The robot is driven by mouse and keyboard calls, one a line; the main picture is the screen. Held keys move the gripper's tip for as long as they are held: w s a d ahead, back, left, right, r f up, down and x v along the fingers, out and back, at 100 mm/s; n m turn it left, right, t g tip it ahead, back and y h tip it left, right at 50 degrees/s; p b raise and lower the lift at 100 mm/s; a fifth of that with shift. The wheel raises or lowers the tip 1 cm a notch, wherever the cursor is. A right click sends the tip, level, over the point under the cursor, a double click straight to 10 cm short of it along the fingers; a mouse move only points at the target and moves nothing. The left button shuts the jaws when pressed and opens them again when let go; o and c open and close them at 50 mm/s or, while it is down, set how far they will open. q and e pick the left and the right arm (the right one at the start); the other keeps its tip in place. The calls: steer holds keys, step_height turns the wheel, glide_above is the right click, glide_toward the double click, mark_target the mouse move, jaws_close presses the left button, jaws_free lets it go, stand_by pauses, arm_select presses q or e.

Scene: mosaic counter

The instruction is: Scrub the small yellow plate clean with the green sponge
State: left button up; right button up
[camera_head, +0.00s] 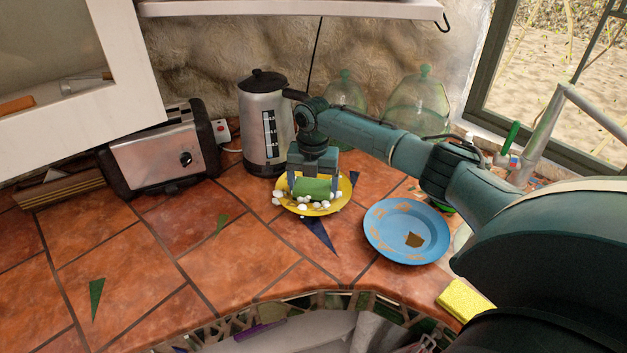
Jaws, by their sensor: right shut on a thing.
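The small yellow plate (340,203) lies on the tiled counter in front of the kettle. My right gripper (312,184) points down over the plate and is shut on the green sponge (313,190). The sponge is low over the plate and appears to touch it. Several white lumps of foam (304,205) lie around the sponge on the plate. The gripper and sponge hide the middle of the plate, so I cannot tell whether any dirt is there. My left gripper is not in view.
A blue plate (383,218) with a brown stain lies right of the yellow plate. A steel kettle (258,125) and a toaster (160,160) stand behind and left. A yellow sponge (464,299) lies near the front edge at right.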

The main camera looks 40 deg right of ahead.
steer(key=shift+s+a, duration=0.25)
steer(key=shift+s, duration=0.05)
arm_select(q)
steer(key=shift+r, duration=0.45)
arm_select(e)
steer(key=shift+s+f, duration=0.1)
steer(key=shift+f, duration=0.15)
steer(key=shift+w+d+f+b, duration=0.1)
steer(key=shift+w+d+b, duration=0.55)
steer(key=shift+w+b, duration=0.25)
steer(key=shift+w+d+b, duration=0.25)
steer(key=shift+d+b, duration=0.15)
steer(key=shift+d, duration=0.05)
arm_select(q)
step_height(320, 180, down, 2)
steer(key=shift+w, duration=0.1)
arm_select(e)
steer(key=shift+r, duration=0.2)
steer(key=shift+d, duration=0.1)
